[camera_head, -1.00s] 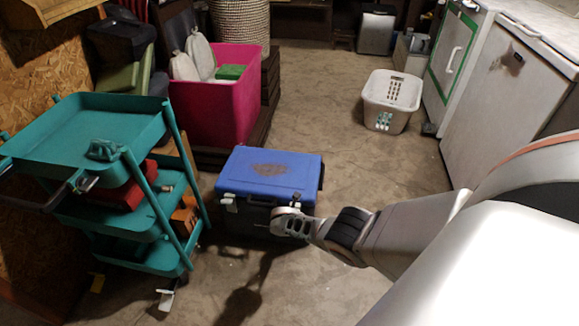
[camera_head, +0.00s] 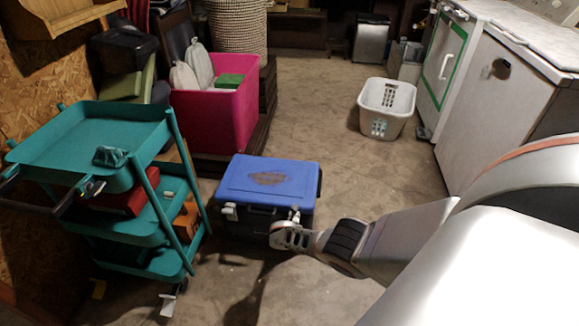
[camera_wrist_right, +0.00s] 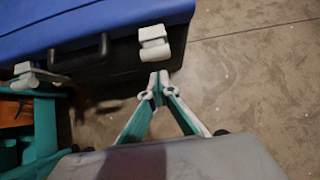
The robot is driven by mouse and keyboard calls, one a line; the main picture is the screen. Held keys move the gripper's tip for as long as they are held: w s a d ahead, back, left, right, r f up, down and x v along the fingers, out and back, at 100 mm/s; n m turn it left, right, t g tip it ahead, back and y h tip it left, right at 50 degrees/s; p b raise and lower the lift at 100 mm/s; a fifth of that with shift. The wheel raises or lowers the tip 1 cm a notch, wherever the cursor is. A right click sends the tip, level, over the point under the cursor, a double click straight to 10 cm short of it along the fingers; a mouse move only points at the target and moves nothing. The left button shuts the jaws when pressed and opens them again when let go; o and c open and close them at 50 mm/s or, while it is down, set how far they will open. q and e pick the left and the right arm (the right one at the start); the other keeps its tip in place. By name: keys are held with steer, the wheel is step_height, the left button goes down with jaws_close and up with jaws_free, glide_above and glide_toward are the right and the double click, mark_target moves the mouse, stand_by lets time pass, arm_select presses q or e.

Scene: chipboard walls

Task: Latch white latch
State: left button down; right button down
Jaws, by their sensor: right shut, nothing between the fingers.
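A cooler with a blue lid (camera_head: 268,178) and dark body stands on the floor, lid down. Its front has two white latches: the left latch (camera_head: 231,212) and the right latch (camera_head: 295,213). In the wrist view the right latch (camera_wrist_right: 154,46) lies at the lid's front edge, and the left latch (camera_wrist_right: 38,76) is at the left. I cannot tell whether either is fastened. My right gripper (camera_head: 281,237) is shut and empty in front of the cooler. Its fingertips (camera_wrist_right: 158,80) show just below the right latch, seemingly apart from it.
A teal cart (camera_head: 85,145) stands close on the cooler's left. A pink bin (camera_head: 220,115) is behind it. A white basket (camera_head: 387,105) and white appliances (camera_head: 495,105) are at the right. Floor (camera_head: 345,170) between the cooler and basket is clear.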

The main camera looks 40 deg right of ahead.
arm_select(q)
steer(key=p, duration=0.2)
steer(key=s+a+p, duration=0.1)
steer(key=p, duration=0.1)
steer(key=shift+r+y+p, duration=0.25)
steer(key=shift+y+p, duration=0.05)
steer(key=shift+p, duration=0.1)
arm_select(e)
step_height(320, 180, up, 10)
steer(key=w+d, duration=0.1)
steer(key=shift+d+f, duration=0.15)
steer(key=shift+f, duration=0.1)
arm_select(q)
steer(key=shift+f, duration=0.1)
arm_select(e)
steer(key=shift+f, duration=0.1)
